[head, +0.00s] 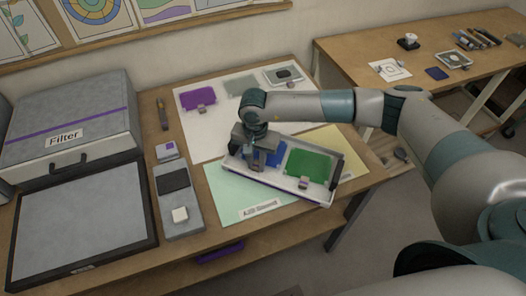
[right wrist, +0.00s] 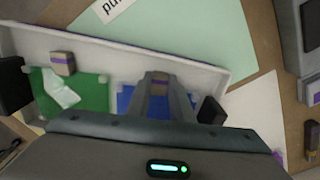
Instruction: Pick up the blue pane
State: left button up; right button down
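The blue pane (head: 274,154) lies in a white, shallow tray (head: 246,180) in the head view, left of a green pane (head: 308,166). My right gripper (head: 256,164) is down in the tray at the blue pane's left part and hides some of it. In the right wrist view the fingers (right wrist: 158,82) close on both sides of a small beige block at the blue pane (right wrist: 126,98). Parts of the blue pane are hidden there by the fingers and gripper body. The green pane (right wrist: 84,90) carries a similar block. My left gripper is out of view.
The tray rests over pale green (head: 228,192) and yellow (head: 345,143) sheets near the table's right front. A purple pane (head: 198,97) lies on a white sheet behind. A grey filter box (head: 70,118) and dark-framed panel (head: 82,222) fill the left.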

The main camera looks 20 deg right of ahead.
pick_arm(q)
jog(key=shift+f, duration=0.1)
pick_arm(e)
jog(key=shift+r, duration=0.1)
